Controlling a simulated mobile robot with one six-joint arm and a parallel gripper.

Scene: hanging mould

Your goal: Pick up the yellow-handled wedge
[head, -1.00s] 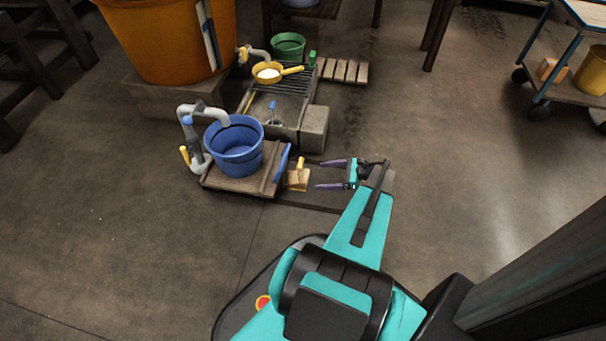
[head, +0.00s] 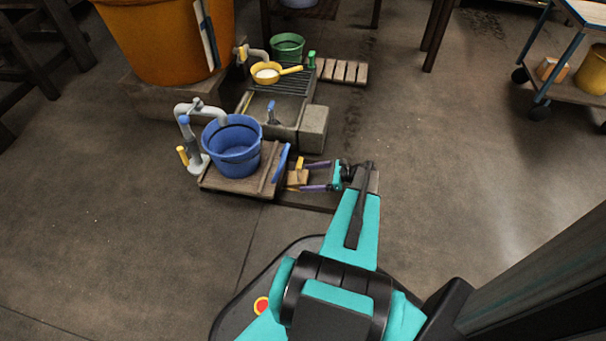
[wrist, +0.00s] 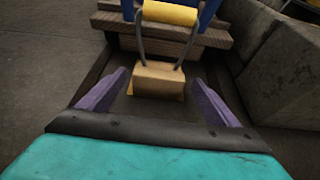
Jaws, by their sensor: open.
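The wedge is a pale wooden block (wrist: 159,80) with a yellow handle (wrist: 170,13) on a dark metal loop above it. In the head view the wedge (head: 298,177) sits at the right end of the wooden platform, beside the blue bucket's stand. My gripper (head: 316,175) reaches in from the right with its two purple fingers open, one to each side of the wedge. In the wrist view my gripper (wrist: 158,98) is open, with the block ahead between the finger lines and a gap on both sides. The fingers do not appear to touch it.
A blue bucket (head: 233,150) stands on a wooden platform (head: 228,183) left of the wedge. A blue handle (head: 282,163) leans between them. A grey stone block (head: 313,128) stands behind; in the wrist view it is on the right.

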